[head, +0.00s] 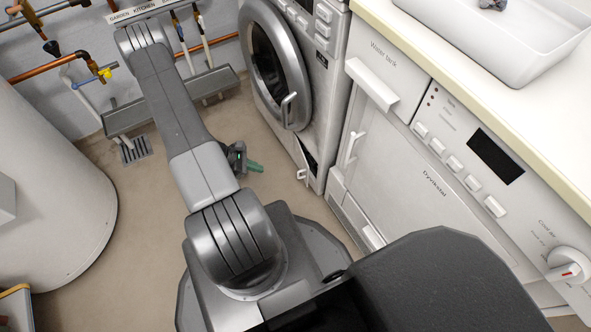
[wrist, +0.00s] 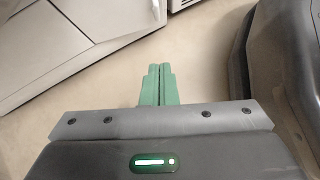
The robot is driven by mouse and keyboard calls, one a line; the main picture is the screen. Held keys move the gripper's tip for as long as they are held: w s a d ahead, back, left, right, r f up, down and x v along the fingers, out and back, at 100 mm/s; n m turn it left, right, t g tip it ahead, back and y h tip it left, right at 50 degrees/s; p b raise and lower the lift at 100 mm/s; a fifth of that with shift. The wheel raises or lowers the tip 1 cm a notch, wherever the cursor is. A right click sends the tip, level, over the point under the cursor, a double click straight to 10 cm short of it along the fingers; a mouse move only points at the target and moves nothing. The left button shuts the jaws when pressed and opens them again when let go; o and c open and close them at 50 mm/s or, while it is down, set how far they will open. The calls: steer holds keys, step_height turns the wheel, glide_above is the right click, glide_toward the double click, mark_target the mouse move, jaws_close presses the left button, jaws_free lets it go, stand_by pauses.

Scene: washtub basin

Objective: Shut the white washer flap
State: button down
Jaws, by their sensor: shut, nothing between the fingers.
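The white washer (head: 283,62) stands at the top middle of the head view, with its round door. Low on its front, the small white flap (head: 301,164) stands open, swung out beside a dark opening (head: 311,157). A small handle is on the flap. My gripper (head: 256,167) is left of the flap, apart from it, its green fingers pointing towards it. In the wrist view the two green fingers (wrist: 159,84) are shut together with nothing between them, over bare floor. I cannot tell whether the flap shows in the wrist view.
A second white appliance (head: 395,185) with a water tank drawer stands right of the washer, under a counter (head: 470,62). A white cylinder tank (head: 45,190) is at the left. A grey trough (head: 170,100) and pipes line the back wall. Floor (head: 140,230) is clear between.

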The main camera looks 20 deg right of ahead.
steer(key=d+r+b+x, duration=0.2)
steer(key=b+x, duration=0.2)
steer(key=x, duration=0.9)
steer(key=shift+s, duration=0.3)
steer(key=shift+r, duration=0.1)
